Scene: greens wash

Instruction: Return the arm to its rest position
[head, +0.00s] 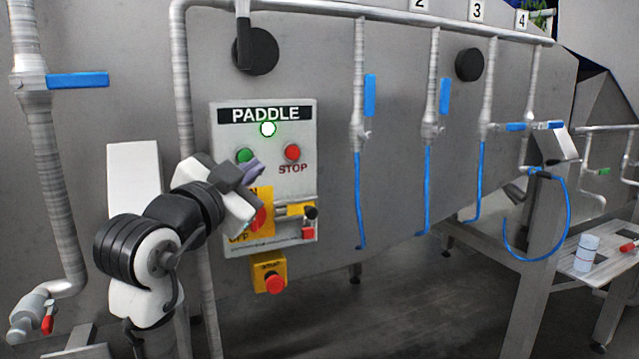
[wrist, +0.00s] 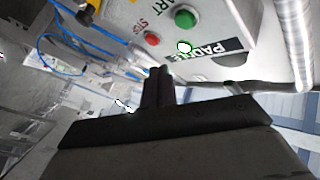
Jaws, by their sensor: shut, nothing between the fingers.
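My gripper (head: 255,169) is in front of the paddle control panel (head: 221,135) in the head view, its tip near the space between the green button (head: 244,156) and the red stop button (head: 292,152). In the wrist view my gripper (wrist: 158,72) shows its fingers together, with nothing between them. The panel appears tilted there, with the green button (wrist: 185,18) and red button (wrist: 151,38) beyond the fingertips. I cannot tell from the head view how far the tip is from the panel. A lamp (head: 268,129) below the PADDLE label glows green-white.
A yellow box with a red stop knob (head: 274,283) sits below the panel. A vertical pipe (head: 181,80) runs beside my arm. Blue-handled valves (head: 369,96) and blue hoses stand to the right. A table with a white jar (head: 586,254) is at far right.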

